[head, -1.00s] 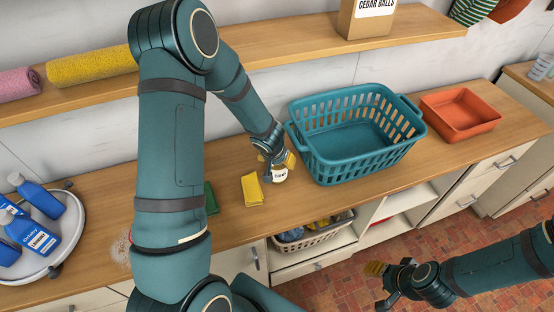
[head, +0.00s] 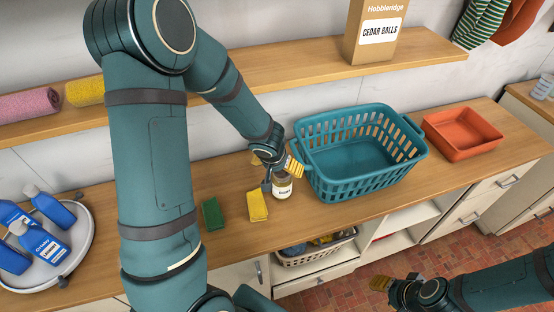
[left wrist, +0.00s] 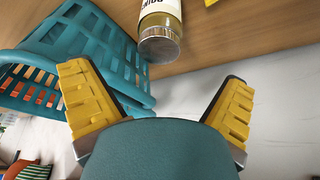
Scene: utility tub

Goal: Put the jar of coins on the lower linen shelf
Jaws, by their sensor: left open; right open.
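The jar of coins (head: 282,187), clear with a white label, stands upright on the wooden counter, just left of the teal basket. It also shows in the left wrist view (left wrist: 160,38), ahead of the fingers and apart from them. My left gripper (head: 277,166) is open and empty, close behind and above the jar, partly covering its top. Its two yellow fingers spread wide in the left wrist view (left wrist: 156,82). My right gripper (head: 392,287) is open and empty, low over the brick floor. A wall shelf (head: 285,73) holds rolled towels; I cannot tell whether it is the lower linen shelf.
The teal basket (head: 313,184) stands close right of the jar, with an orange tray (head: 462,132) beyond. A yellow sponge (head: 257,206) and green sponge (head: 212,214) lie left. Blue bottles stand on a round tray (head: 72,262). A cedar balls box (head: 376,30) occupies the wall shelf.

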